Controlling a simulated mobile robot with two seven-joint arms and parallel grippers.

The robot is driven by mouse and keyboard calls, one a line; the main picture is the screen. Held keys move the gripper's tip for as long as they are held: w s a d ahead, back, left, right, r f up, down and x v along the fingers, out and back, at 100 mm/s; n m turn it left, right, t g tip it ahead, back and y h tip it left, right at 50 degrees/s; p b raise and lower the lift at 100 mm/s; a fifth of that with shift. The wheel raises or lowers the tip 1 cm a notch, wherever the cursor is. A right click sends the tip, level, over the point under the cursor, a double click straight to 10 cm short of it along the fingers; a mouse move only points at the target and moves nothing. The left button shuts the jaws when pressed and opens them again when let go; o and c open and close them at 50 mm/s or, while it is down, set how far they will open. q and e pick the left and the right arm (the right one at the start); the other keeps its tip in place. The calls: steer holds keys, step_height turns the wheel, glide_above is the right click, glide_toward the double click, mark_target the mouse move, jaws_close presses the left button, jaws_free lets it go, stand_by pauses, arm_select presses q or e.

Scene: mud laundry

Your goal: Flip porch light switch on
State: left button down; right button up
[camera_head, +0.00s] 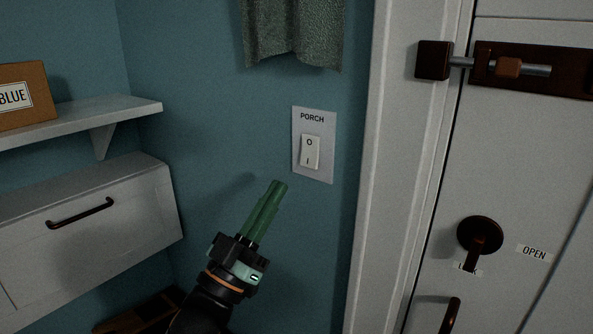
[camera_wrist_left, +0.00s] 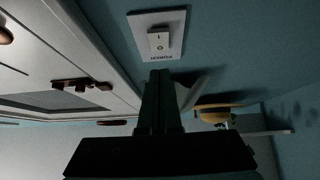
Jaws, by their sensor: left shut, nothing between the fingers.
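The porch light switch (camera_head: 310,152) is a white rocker marked O above and I below. It sits on a pale plate (camera_head: 314,117) labelled PORCH on the blue wall. My left gripper (camera_head: 277,188) is shut and empty, with its green fingers below and to the left of the plate, apart from the rocker as far as I can see. In the left wrist view the rocker (camera_wrist_left: 158,42) shows upside down just beyond the tips of my left gripper (camera_wrist_left: 158,75). My right gripper is in neither view.
A white door (camera_head: 540,150) with a bolt (camera_head: 510,68) and a dark turn knob (camera_head: 480,235) stands right of the white frame (camera_head: 400,150). A grey-green cloth (camera_head: 293,35) hangs above the plate. A shelf (camera_head: 110,112) with a box (camera_head: 25,95) and a white cabinet (camera_head: 90,235) are at left.

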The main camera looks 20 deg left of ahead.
mark_target(309, 157)
arm_select(q)
steer(key=w, duration=0.1)
steer(key=w+d+r, duration=0.1)
steer(key=w, duration=0.2)
steer(key=shift+w+d+r, duration=0.2)
steer(key=shift+w+d, duration=0.15)
steer(key=shift+w+d+f, duration=0.1)
steer(key=shift+w+d, duration=0.15)
steer(key=shift+w, duration=0.3)
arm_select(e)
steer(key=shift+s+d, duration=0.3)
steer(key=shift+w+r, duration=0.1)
